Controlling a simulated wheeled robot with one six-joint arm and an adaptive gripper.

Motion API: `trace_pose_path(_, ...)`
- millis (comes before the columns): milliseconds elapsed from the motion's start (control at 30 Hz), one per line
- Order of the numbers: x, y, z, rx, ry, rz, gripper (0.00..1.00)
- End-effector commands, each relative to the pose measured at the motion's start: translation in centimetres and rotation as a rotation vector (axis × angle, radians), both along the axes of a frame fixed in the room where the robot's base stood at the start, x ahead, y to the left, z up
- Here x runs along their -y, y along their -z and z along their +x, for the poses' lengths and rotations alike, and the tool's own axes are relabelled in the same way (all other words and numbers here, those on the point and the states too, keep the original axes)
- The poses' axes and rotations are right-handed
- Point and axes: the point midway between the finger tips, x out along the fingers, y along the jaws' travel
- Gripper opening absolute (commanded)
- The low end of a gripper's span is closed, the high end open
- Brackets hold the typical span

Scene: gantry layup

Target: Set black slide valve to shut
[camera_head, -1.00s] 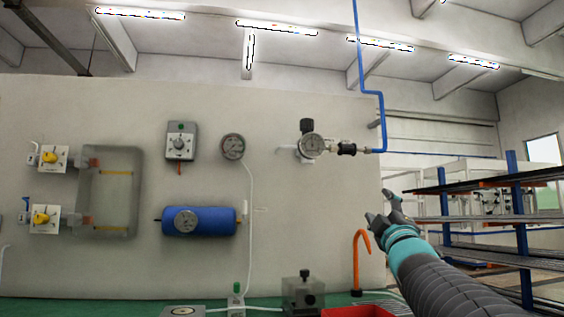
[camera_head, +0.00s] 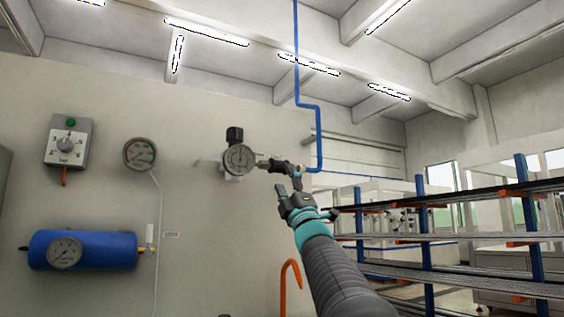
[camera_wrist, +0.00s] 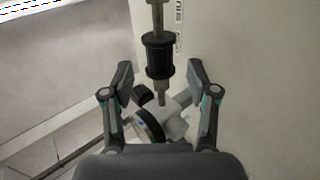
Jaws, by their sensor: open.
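The black slide valve (camera_wrist: 160,55) is a ribbed black sleeve on a brass pipe in the wrist view. It lies just ahead of and between the spread fingertips of my gripper (camera_wrist: 160,70), with a gap visible on both sides. In the head view the valve (camera_head: 277,165) is partly covered by my gripper (camera_head: 288,180), to the right of the round regulator gauge (camera_head: 240,159). The gauge body (camera_wrist: 150,125) also shows between the fingers in the wrist view. My gripper is open and holds nothing. Contact with the valve cannot be told from the head view.
A blue pipe (camera_head: 319,135) rises right of the valve. The wall (camera_head: 200,230) behind carries another gauge (camera_head: 140,154), a blue tank (camera_head: 105,248) and a grey switch box (camera_head: 68,142). An orange hook (camera_head: 285,285) is below. Shelving (camera_head: 425,240) stands at right.

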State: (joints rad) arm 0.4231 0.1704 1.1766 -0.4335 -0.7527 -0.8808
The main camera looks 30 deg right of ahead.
Motion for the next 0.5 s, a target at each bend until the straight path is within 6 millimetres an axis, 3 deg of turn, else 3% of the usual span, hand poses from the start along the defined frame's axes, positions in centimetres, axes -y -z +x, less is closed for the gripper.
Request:
trace_pose_path(200, 0.1, -3.1, 2.3, 0.0, 0.001, 0.0, 0.59)
trace_pose_path(500, 0.2, -4.6, 3.7, -0.001, 0.004, 0.002, 0.59)
